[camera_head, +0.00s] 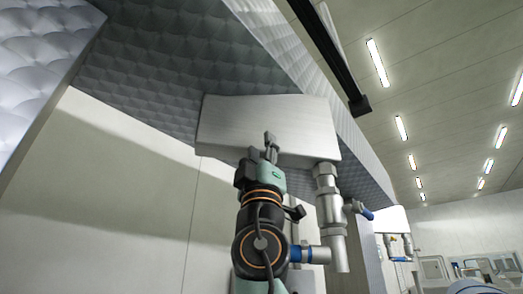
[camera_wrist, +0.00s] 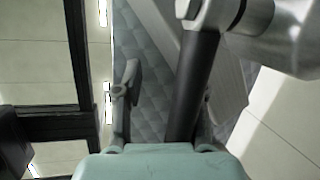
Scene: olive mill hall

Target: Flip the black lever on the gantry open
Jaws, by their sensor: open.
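The black lever (camera_wrist: 197,85) shows in the wrist view as a dark bar. It runs from a grey metal valve fitting (camera_wrist: 262,22) at the top right down toward my gripper's palm. My gripper (camera_wrist: 165,88) is open; its left finger stands clear of the lever. The lever lies close to the right finger and partly covers it; I cannot tell whether they touch. In the head view my gripper (camera_head: 270,146) points up in front of the pale metal plate (camera_head: 225,125). I cannot make out the black lever there.
A metal pipe (camera_head: 327,190) hangs right of my gripper in the head view, with a blue-handled fitting (camera_head: 364,212) beside it. Quilted grey panels (camera_head: 160,65) are overhead. A similar pipe set (camera_head: 398,247) is farther right.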

